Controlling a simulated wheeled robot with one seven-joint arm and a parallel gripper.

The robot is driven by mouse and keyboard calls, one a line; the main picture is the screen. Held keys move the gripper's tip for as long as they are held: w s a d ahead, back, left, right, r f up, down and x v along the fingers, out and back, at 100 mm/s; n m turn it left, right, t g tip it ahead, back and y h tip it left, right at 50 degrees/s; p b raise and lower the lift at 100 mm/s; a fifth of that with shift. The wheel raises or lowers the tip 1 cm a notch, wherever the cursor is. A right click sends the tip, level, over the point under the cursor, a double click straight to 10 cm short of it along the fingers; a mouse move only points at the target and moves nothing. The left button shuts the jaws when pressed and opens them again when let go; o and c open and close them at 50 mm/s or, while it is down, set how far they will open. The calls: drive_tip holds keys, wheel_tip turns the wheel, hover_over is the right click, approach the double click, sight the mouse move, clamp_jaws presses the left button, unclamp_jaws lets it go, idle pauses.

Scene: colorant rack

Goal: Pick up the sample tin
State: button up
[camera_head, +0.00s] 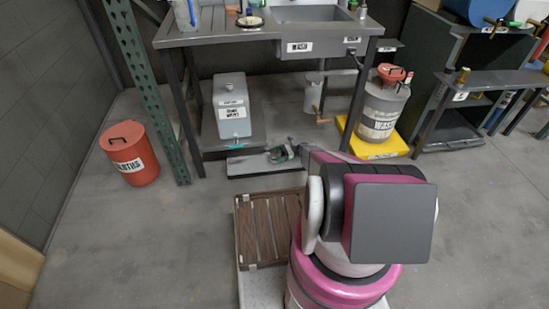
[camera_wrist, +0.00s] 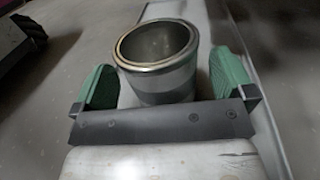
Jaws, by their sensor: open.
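The sample tin (camera_wrist: 162,86) is a bare metal, open-topped round can in the middle of the wrist view. Its mouth faces up toward the camera, and its inside looks empty. My gripper (camera_wrist: 164,70) is open, with one green finger on each side of the tin. The gripper's dark crossbar hides the tin's lower edge. In the head view my gripper (camera_head: 281,154) is low, by a flat grey slab (camera_head: 250,167) in front of the sink bench; the tin is too small to make out there.
A waste can (camera_head: 382,112) stands on a yellow base (camera_head: 374,146) at right. A red solids bin (camera_head: 130,155) is at left.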

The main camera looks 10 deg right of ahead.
drive_tip(key=shift+s+a, duration=0.15)
drive_tip(key=shift+a, duration=0.95)
drive_tip(key=c, duration=0.9)
